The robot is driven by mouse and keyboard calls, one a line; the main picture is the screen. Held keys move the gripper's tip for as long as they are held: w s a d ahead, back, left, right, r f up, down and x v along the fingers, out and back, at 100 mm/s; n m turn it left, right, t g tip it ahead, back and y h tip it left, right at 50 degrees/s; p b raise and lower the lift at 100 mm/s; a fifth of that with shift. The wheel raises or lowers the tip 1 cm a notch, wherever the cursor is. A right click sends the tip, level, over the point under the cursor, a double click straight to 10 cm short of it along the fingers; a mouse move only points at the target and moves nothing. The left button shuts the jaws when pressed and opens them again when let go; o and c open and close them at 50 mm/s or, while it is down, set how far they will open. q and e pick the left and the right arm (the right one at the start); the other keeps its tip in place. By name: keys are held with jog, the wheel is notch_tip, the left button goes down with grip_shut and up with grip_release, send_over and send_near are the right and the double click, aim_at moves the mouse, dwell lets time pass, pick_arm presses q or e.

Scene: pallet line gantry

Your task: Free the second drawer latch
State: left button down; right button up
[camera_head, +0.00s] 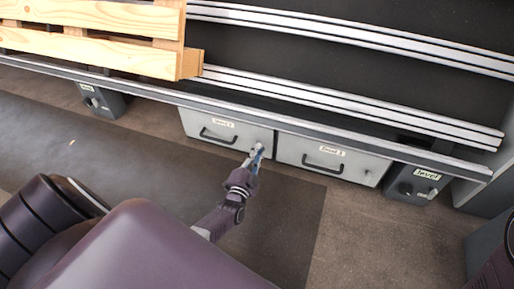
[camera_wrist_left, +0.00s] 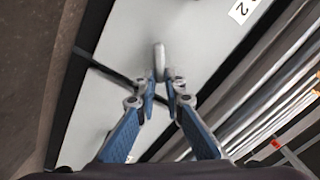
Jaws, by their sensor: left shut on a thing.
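The second drawer (camera_head: 192,123) is the left of two pale grey drawers under the rail. A label with a "2" (camera_wrist_left: 241,11) shows on its front in the left wrist view. Its small grey latch (camera_wrist_left: 159,58) stands out from the drawer front near the right end. My left gripper (camera_head: 256,152) is at that latch, and in the left wrist view its blue-padded fingers (camera_wrist_left: 163,84) are shut on it. The fingers partly hide the latch. The drawer's black handle (camera_head: 217,137) is to the left of the gripper. The drawer looks closed. My right gripper is not in view.
Another drawer (camera_head: 300,158) with its own handle and latch is close on the right. Dark boxes with levers stand at the left (camera_head: 101,102) and right (camera_head: 416,187). The grey rail (camera_head: 330,136) runs just above the drawers. A wooden pallet (camera_head: 95,45) lies upper left. The floor in front is clear.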

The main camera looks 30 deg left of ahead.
pick_arm(q)
jog(key=m, duration=0.4)
jog(key=f+m, duration=0.1)
jog(key=m, duration=0.1)
jog(key=shift+d, duration=0.25)
jog(key=shift+f+m, duration=0.1)
jog(key=shift+m, duration=0.4)
jog(key=c, duration=2)
grip_release()
